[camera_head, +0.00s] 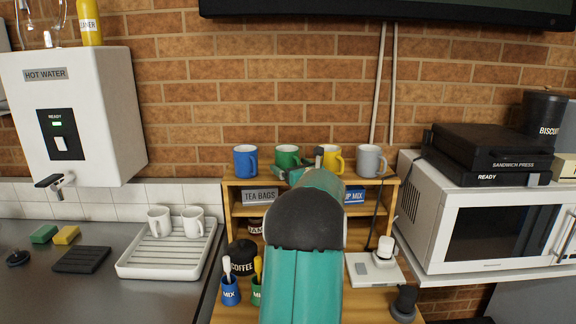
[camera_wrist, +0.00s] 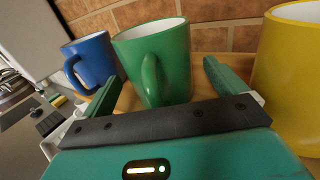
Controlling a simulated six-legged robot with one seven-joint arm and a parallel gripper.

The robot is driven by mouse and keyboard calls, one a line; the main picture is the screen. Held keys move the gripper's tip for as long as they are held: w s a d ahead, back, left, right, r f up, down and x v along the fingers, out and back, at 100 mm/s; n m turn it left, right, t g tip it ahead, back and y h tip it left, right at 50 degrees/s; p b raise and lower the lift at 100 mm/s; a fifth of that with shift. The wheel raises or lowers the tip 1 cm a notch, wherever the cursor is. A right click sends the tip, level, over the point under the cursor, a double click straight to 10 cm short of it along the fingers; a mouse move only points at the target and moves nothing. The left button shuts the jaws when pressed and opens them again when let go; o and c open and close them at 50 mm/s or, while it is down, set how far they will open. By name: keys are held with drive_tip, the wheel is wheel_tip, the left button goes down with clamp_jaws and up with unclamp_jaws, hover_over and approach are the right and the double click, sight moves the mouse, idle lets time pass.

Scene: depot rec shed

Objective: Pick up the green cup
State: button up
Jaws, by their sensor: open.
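The green cup (camera_head: 287,157) stands upright on the top of a wooden shelf unit, between a blue cup and a yellow cup. In the wrist view the green cup (camera_wrist: 165,62) is straight ahead, its handle turned toward me. My gripper (camera_wrist: 160,85) is open, with one finger on each side of the cup's handle side. I cannot tell whether either finger touches the cup. In the head view my arm hides part of the shelf and most of my gripper (camera_head: 298,175), which is at the front of the green cup.
The blue cup (camera_head: 245,161) is close on the left; the yellow cup (camera_head: 331,158) is close on the right, with a grey cup (camera_head: 370,160) beyond. A brick wall (camera_head: 230,95) is behind. A microwave (camera_head: 490,225) stands right; a white drying tray (camera_head: 165,258) lies left.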

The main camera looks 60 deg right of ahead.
drive_tip(key=shift+w+d, duration=0.2)
drive_tip(key=shift+w, duration=0.1)
drive_tip(key=c, duration=1.3)
drive_tip(key=shift+r, duration=0.1)
drive_tip(key=shift+r, duration=0.1)
